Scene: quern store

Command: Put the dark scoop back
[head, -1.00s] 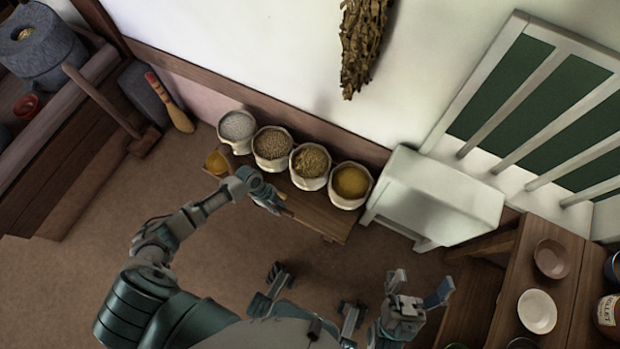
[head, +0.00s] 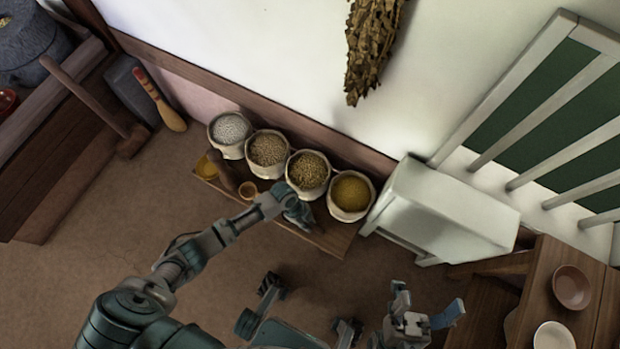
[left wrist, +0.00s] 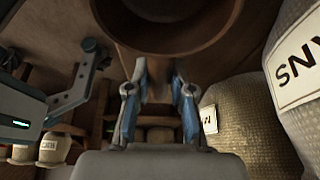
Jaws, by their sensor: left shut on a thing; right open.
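My left gripper (head: 299,212) is over the low bench (head: 331,239), in front of the third sack from the left. In the left wrist view, my left gripper (left wrist: 158,88) is shut on the brown handle of the dark scoop (left wrist: 157,70). The scoop's round bowl shows at the top of that view. In the head view I cannot make out the held scoop at the gripper. My right gripper (head: 428,310) is open and empty, low in the picture, away from the bench.
Grain sacks stand in a row: white (head: 230,130), tan (head: 267,150), brown (head: 308,172), yellow (head: 350,194). A yellow thing (head: 206,168), a dark elongated thing (head: 224,175) and a small light-brown cup (head: 248,189) sit at the bench's left. A white seat (head: 450,210) stands right.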

